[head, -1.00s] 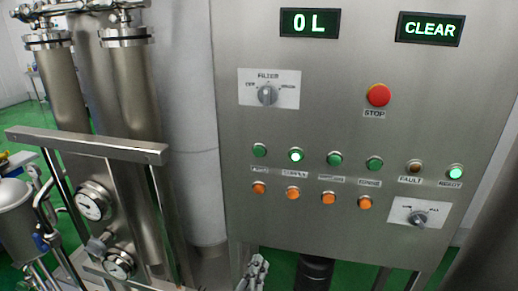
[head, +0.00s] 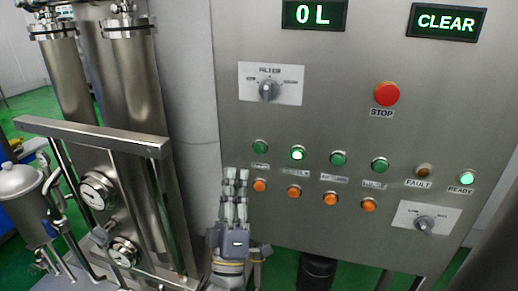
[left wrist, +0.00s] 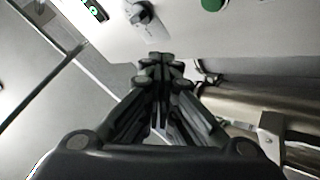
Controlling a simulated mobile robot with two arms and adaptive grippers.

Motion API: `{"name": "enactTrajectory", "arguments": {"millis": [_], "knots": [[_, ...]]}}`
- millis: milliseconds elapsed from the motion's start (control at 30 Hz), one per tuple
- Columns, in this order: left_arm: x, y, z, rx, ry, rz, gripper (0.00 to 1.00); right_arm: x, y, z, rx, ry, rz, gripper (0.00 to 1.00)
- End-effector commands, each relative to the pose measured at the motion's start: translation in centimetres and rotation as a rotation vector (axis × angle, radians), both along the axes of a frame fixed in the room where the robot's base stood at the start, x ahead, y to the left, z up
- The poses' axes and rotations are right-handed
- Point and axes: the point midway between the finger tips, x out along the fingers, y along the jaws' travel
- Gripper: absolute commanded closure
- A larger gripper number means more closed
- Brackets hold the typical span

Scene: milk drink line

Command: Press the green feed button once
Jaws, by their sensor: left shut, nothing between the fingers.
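A row of green buttons runs across the steel control panel (head: 330,120): a first green button (head: 260,147), a lit second one (head: 298,153), a third (head: 338,159) and a fourth (head: 380,166). The small labels under them are too blurred to tell which reads feed. My left gripper (head: 236,175) is shut and empty, fingers pointing up, in front of the panel's lower left edge, below and left of the first green button. In the left wrist view its closed fingers (left wrist: 160,60) show, with a green button (left wrist: 212,4) at the top edge. My right gripper is out of view.
Orange buttons, one here (head: 294,191), sit under the green row. A red stop button (head: 387,94), a filter selector (head: 267,89) and a lower selector (head: 424,225) are nearby. Displays read 0 L (head: 313,14) and CLEAR (head: 446,21). Steel pipes and a rail (head: 95,135) stand left.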

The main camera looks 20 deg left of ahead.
Motion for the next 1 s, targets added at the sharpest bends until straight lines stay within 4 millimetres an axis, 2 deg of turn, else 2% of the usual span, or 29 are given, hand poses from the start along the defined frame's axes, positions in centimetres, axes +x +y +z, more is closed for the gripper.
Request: {"name": "enactTrajectory", "arguments": {"millis": [267, 800, 1000], "knots": [[0.5, -0.1, -0.1, 0.002, 0.000, 0.000, 1.00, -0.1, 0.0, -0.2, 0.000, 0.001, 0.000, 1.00], [7.4, -0.3, -0.3, 0.001, 0.001, 0.000, 1.00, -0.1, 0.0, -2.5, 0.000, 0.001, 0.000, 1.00], [8.6, -0.3, -0.1, 0.002, 0.001, 0.001, 1.00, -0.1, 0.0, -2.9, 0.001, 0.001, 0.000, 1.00]]}}
